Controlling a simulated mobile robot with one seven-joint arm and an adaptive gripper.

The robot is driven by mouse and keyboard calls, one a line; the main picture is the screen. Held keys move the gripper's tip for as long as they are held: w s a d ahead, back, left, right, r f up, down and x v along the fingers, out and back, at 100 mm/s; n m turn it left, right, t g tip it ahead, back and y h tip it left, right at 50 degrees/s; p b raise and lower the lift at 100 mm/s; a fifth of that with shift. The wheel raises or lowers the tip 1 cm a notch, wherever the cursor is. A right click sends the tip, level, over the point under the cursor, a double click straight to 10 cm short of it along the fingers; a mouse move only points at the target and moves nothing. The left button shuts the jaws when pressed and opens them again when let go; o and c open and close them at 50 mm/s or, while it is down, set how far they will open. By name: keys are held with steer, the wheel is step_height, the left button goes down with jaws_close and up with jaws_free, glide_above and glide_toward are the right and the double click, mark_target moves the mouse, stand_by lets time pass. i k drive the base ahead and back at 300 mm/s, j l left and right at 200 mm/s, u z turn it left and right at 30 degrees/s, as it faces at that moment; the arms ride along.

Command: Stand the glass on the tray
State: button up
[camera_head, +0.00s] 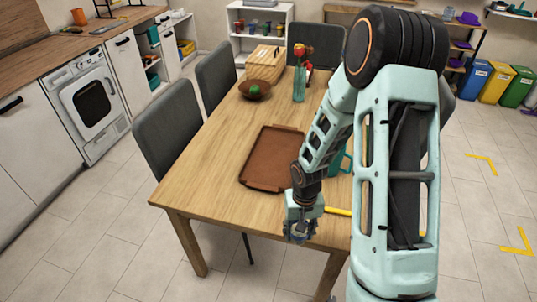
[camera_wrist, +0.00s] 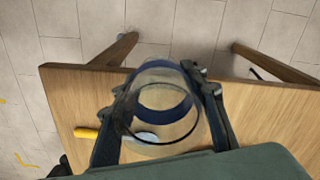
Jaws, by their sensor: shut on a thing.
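The glass (camera_wrist: 162,110) is clear with a dark blue rim band, and in the wrist view it sits between the two fingers of my gripper (camera_wrist: 165,98). My gripper is shut on it. In the head view my gripper (camera_head: 299,228) is at the table's near edge, in front of the tray, and the glass is hardly visible there. The brown tray (camera_head: 270,165) lies flat on the wooden table, empty, behind and left of my gripper. I cannot tell whether the glass touches the table.
The table (camera_head: 215,165) has clear room left of the tray. A teal pitcher (camera_head: 346,160) is partly hidden behind my arm. A yellow object (camera_head: 337,211) lies right of my gripper. A bowl (camera_head: 255,90), a vase with flowers (camera_head: 299,85) and a wooden box (camera_head: 266,63) stand farther back.

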mark_target(268, 173)
steer(key=i+j, duration=0.2)
steer(key=i+j+z, duration=0.1)
steer(key=j, duration=0.3)
steer(key=i+j, duration=0.6)
steer(key=i+z, duration=0.05)
steer(key=i, duration=0.05)
